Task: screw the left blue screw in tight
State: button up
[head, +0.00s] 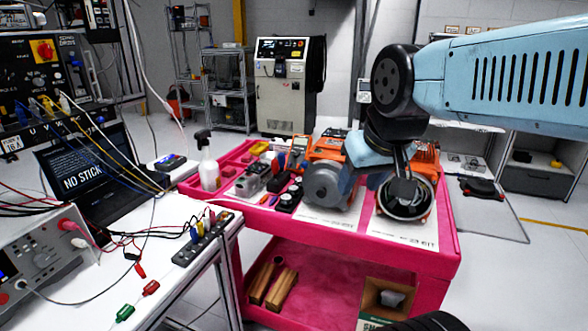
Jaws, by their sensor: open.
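Two orange-housed servo motors lie on white sheets on the pink cart. The left motor (326,184) shows a grey round end. The right motor (418,208) shows an open, dark round end with a metallic rim. My light blue arm comes in from the right, and its black wrist hangs over the motors. My gripper (403,178) is open, pointing down just above or in front of the right motor's round end; I cannot tell whether it touches. It covers part of that motor. I cannot make out the blue screws at this size.
The pink cart (452,262) also carries a spray bottle (208,167) and several small parts left of the motors. A white bench (150,262) with a laptop (88,182), loose cables and a power supply stands at the left. A grey machine (287,87) stands behind.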

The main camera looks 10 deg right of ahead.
jog(key=w+a+f+n+y, duration=0.35)
jog(key=w+f+n, duration=0.2)
jog(key=w, duration=0.45)
jog(key=n+t+h, duration=0.9)
jog(key=n+h, duration=0.5)
jog(key=n, duration=0.9)
send_near(304, 166)
jog(key=shift+x, duration=4.05)
jog(key=shift+c, duration=0.5)
